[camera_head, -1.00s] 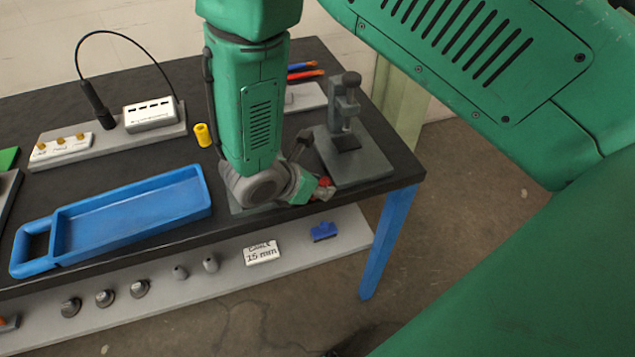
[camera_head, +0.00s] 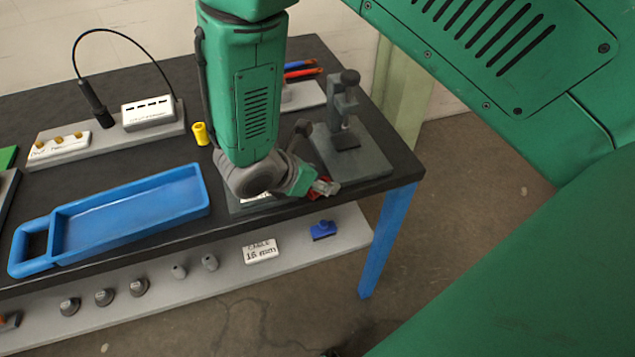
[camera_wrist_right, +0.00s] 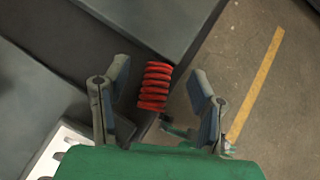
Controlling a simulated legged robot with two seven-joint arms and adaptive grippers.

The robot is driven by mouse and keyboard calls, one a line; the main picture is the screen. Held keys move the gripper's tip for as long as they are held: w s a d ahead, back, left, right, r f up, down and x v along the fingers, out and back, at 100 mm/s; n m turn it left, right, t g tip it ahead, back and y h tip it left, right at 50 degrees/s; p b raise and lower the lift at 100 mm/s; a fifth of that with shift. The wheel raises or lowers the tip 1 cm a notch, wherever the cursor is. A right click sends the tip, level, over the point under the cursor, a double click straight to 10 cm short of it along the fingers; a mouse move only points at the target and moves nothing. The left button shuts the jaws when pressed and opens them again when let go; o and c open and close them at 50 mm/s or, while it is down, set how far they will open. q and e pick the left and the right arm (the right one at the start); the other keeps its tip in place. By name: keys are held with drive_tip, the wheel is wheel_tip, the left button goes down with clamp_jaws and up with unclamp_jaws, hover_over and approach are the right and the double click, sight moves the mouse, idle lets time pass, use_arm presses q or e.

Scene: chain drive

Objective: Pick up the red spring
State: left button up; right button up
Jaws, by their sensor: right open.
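The red spring (camera_wrist_right: 155,86) stands out in the right wrist view, with its coils stacked between the two fingers of my right gripper (camera_wrist_right: 158,98). The fingers are spread, with a clear gap on the spring's right and a narrower one on its left. In the head view my right gripper (camera_head: 324,187) is at the front right edge of the black table. Only a small red patch of the spring (camera_head: 314,195) shows there, beside the fingers. What holds the spring up is hard to see. My left gripper is not in view.
A grey clamp stand (camera_head: 346,115) stands close behind the right gripper. A blue tray (camera_head: 130,212) lies to the left, and a yellow cylinder (camera_head: 200,134) stands behind it. A grey lower shelf (camera_head: 225,262) runs under the table's front edge. Open floor lies right of the table.

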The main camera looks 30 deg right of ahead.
drive_tip(key=r, duration=0.8)
drive_tip(key=shift+a, duration=0.25)
drive_tip(key=shift+d+f, duration=0.1)
drive_tip(key=shift+f, duration=0.05)
drive_tip(key=s+a+f+m+g+y+b, duration=0.2)
drive_tip(key=s+f+m+y, duration=0.35)
drive_tip(key=s+f, duration=0.45)
drive_tip(key=s+a+f+m+g+y+b, duration=0.2)
drive_tip(key=s+f+m+y, duration=0.2)
drive_tip(key=s+f+m, duration=0.55)
drive_tip(key=s+d+f+m+t+b, duration=0.2)
drive_tip(key=d+f+m+t, duration=0.1)
drive_tip(key=d+f, duration=0.3)
drive_tip(key=shift+s+f+m+h, duration=0.2)
drive_tip(key=shift+f+m+h, duration=0.15)
drive_tip(key=shift+f+m, duration=0.45)
